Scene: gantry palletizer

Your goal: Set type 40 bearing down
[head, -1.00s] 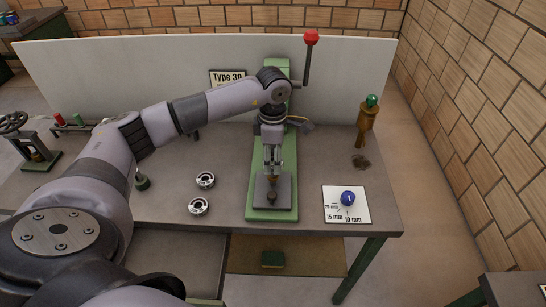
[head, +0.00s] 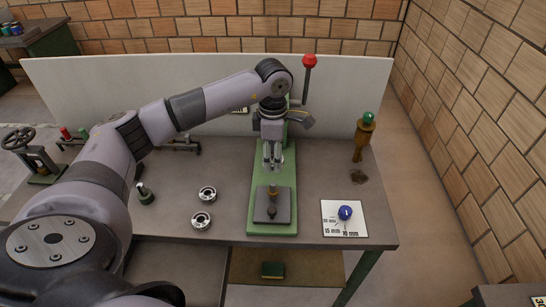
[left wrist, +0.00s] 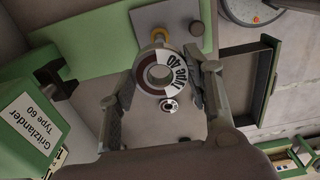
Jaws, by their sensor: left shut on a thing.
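My left gripper (head: 273,165) is over the green press base (head: 286,227), above its grey plate (head: 261,214). In the left wrist view a ring-shaped bearing (left wrist: 180,88) marked "40", with a brown and white face, sits between the fingers, and the gripper is shut on it. In the head view it is hard to make out in the fingers. A brass-coloured post (head: 273,190) and a dark knob (head: 271,211) stand on the plate, below the fingertips. My right gripper is not in view.
Two loose bearings (head: 207,194) (head: 201,220) lie on the table left of the press. A red-knobbed lever (head: 309,62) rises behind the arm. A dial card (head: 336,230) and a green-topped brass stand (head: 367,130) are to the right. A white panel (head: 110,85) closes the back.

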